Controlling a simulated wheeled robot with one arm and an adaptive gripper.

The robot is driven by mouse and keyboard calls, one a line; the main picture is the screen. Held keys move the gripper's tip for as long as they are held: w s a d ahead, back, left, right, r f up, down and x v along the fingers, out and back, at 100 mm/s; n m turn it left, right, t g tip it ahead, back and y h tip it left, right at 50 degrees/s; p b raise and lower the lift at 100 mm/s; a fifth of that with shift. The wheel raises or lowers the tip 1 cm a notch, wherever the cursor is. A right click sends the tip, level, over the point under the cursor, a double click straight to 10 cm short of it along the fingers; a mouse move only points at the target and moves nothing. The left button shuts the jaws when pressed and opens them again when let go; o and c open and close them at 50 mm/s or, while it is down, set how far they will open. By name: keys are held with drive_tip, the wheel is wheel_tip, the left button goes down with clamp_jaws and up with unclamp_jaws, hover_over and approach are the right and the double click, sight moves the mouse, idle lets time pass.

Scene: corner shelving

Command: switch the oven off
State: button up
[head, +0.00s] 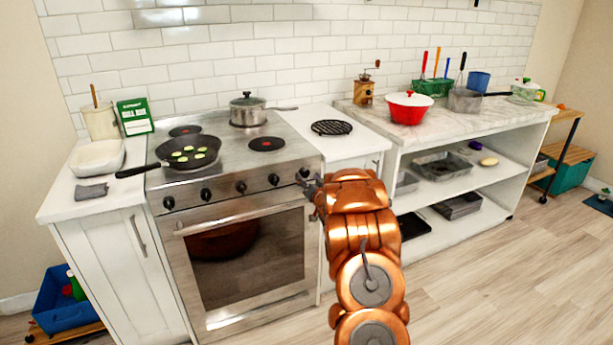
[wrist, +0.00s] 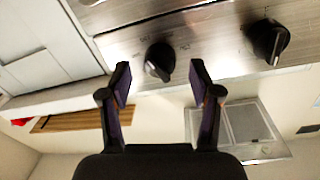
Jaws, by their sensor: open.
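The oven (head: 262,312) is a stainless-steel range with a dark glass door and a row of several black knobs on its front panel. My gripper (head: 309,186) is at the right end of that panel, beside the rightmost knob (head: 304,172). In the wrist view my gripper (wrist: 160,72) is open, with a black knob (wrist: 160,60) showing between its fingertips. I cannot tell whether the fingers touch it. A second knob (wrist: 268,40) shows to the right in that view. My arm hides part of the counter front.
A frying pan (head: 172,162) with green slices and a lidded pot (head: 248,112) stand on the stovetop. The oven door handle (head: 240,216) runs below the knobs. A white cabinet (head: 352,165) adjoins the oven on the right. The wood floor at right is mostly clear.

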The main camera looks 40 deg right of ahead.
drive_tip(key=shift+x, duration=1)
drive_tip(key=shift+c, duration=0.3)
drive_tip(key=c, duration=1.1)
drive_tip(key=shift+f+b, duration=0.1)
drive_tip(key=shift+b, duration=0.2)
